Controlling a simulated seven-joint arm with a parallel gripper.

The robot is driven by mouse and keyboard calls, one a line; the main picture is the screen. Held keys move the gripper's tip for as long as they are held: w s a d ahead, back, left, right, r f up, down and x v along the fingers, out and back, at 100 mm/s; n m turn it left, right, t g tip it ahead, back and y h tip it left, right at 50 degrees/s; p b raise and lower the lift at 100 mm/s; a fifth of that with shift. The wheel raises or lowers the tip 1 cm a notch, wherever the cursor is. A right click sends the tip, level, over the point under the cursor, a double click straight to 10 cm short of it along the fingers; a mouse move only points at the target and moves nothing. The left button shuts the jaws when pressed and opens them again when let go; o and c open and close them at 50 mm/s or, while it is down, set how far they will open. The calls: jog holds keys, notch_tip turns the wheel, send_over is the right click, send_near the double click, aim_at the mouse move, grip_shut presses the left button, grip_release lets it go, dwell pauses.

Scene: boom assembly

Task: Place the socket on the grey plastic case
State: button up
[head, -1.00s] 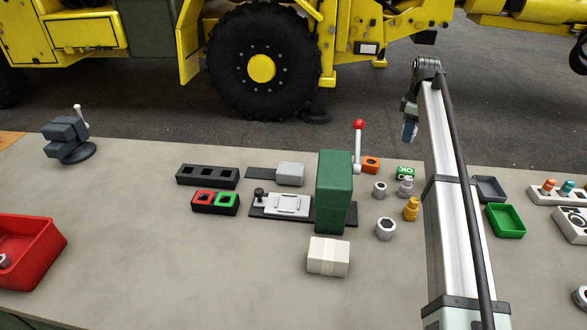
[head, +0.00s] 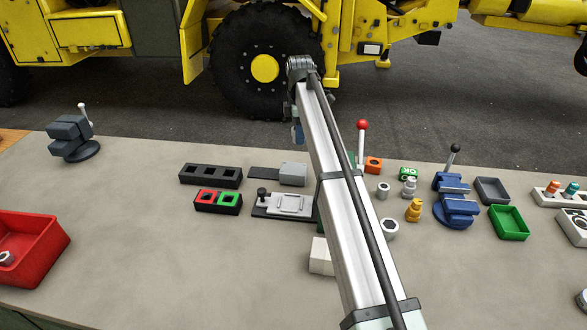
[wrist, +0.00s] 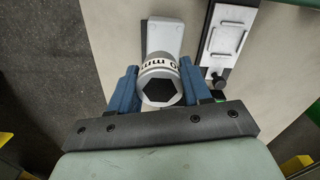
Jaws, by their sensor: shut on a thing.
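My gripper (wrist: 158,78) is shut on a silver socket (wrist: 160,88). A blue finger stands on each side of it in the wrist view, and its dark hexagonal opening faces the camera. The grey plastic case (head: 293,174) lies on the bench at the end of a dark strip. In the wrist view the case (wrist: 166,36) shows just beyond the socket, which covers part of it. In the head view my gripper (head: 298,133) is small above the case, and the socket cannot be made out.
A fixture with a silver plate (head: 287,205) stands in front of the case. A black block with square holes (head: 211,175) and a red and green holder (head: 217,201) are to the left. My arm hides most of the green block. A blue vise (head: 455,205) is at right.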

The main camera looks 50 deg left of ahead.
aim_at(294, 168)
jog(key=shift+s+a+f, duration=0.1)
jog(key=shift+s+f, duration=0.05)
jog(key=shift+s, duration=0.3)
jog(key=shift+s+a+f, duration=0.1)
jog(key=shift+s, duration=0.35)
notch_tip(294, 168, down, 10)
jog(key=shift+r, duration=0.15)
jog(key=o, duration=1.2)
jog(key=shift+c, duration=0.2)
notch_tip(294, 168, up, 12)
jog(key=shift+r, duration=0.1)
